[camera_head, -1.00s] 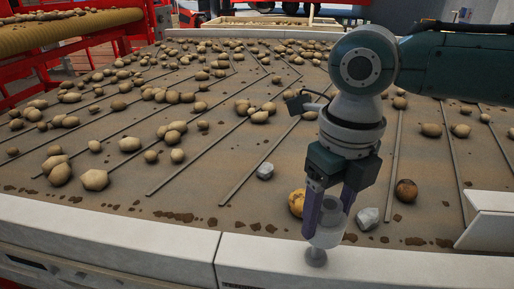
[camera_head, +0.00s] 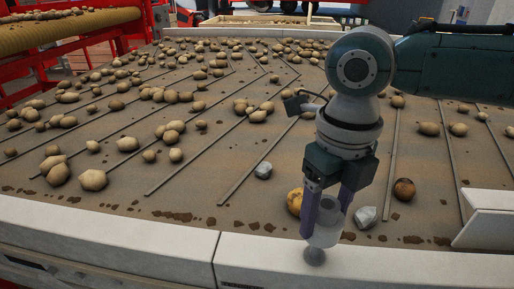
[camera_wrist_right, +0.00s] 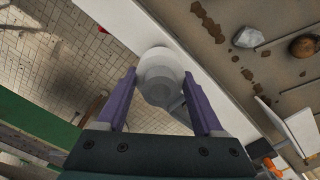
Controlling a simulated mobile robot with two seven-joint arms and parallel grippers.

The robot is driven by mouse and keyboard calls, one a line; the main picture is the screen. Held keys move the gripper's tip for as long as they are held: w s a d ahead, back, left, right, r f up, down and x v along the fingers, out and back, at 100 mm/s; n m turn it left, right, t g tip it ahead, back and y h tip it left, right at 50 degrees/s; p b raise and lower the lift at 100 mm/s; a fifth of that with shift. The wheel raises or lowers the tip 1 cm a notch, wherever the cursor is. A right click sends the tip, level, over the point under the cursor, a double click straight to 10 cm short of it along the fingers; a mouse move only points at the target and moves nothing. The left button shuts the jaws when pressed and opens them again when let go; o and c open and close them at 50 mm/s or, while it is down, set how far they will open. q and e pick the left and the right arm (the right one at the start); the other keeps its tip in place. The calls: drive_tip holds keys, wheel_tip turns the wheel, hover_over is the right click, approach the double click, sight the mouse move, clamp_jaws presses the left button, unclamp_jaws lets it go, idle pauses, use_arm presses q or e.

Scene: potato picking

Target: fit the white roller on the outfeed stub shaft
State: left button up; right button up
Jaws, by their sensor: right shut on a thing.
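The white roller (camera_head: 324,233) is a short pale cylinder held between the two purple fingers of my right gripper (camera_head: 326,214). It is over the pale front rail of the belt. In the right wrist view the roller (camera_wrist_right: 160,82) is between the fingertips, and its round end faces the camera. A small pale round piece (camera_head: 314,256) shows just below the roller, against the rail. I cannot tell whether this is the stub shaft or part of the roller, nor whether the roller is on a shaft. My left gripper is not in view.
The brown belt (camera_head: 250,150) carries many potatoes behind the gripper. A yellowish potato (camera_head: 295,201), a grey stone (camera_head: 365,216) and a brown potato (camera_head: 404,189) lie close by. A white guide (camera_head: 485,222) stands at right. Tiled floor (camera_wrist_right: 60,70) shows beside the rail.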

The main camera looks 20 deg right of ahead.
sight(319, 238)
drive_tip(key=shift+p, duration=0.3)
idle(0.6)
drive_tip(key=shift+f+b, duration=2.45)
drive_tip(key=shift+f, duration=0.6)
drive_tip(key=o, duration=1.5)
wheel_tip(319, 238, up, 9)
drive_tip(key=b, duration=0.2)
drive_tip(key=shift+b, duration=0.35)
drive_tip(key=shift+r, duration=0.5)
